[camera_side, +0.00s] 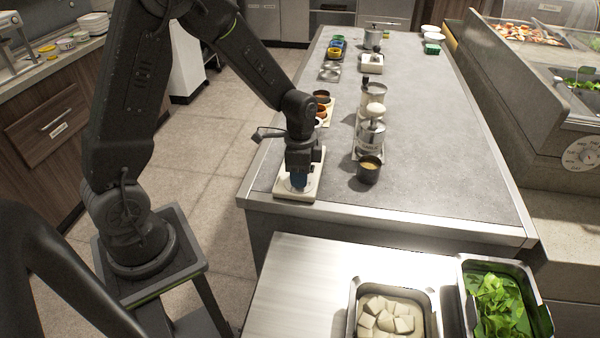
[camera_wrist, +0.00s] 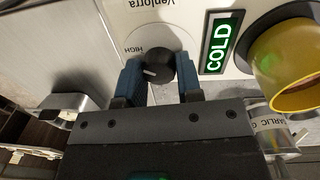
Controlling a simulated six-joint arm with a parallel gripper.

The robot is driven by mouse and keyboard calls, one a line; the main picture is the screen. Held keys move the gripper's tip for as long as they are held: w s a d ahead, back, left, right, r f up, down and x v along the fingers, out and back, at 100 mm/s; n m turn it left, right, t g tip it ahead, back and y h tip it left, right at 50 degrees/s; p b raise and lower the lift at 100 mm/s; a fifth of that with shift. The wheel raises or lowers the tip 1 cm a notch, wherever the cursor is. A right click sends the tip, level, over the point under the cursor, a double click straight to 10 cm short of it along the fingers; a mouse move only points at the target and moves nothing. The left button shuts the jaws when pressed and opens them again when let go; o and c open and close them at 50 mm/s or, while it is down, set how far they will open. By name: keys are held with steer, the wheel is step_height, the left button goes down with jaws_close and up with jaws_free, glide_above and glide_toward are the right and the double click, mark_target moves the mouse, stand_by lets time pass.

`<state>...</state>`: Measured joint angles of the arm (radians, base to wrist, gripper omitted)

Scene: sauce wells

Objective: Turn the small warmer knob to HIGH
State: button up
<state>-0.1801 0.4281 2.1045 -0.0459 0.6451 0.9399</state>
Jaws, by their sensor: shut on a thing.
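The small warmer is a cream panel (camera_wrist: 120,12) with "Venlorra" lettering, a "HIGH" mark and a green display (camera_wrist: 217,43) reading COLD. Its black round knob (camera_wrist: 160,70) has a white pointer mark that points left in the wrist view, a little below the HIGH lettering. My gripper (camera_wrist: 158,76) has its blue fingers on both sides of the knob and is shut on it. In the side view my gripper (camera_side: 299,180) points down over the cream warmer (camera_side: 314,188) at the counter's near left corner; the knob is hidden there.
A yellow cup (camera_wrist: 298,65) stands close right of the display in the wrist view, with a garlic-labelled container (camera_wrist: 270,124) below it. In the side view, sauce cups (camera_side: 321,98), a metal dispenser (camera_side: 371,133) and a dark pot (camera_side: 369,170) stand nearby. The counter's right side is clear.

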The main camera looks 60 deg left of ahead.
stand_by(0.4)
steer(key=o, duration=0.9)
steer(key=shift+o, duration=0.2)
steer(key=shift+r, duration=0.15)
step_height(320, 180, up, 14)
steer(key=shift+w+a+f, duration=0.2)
steer(key=shift+a, duration=0.05)
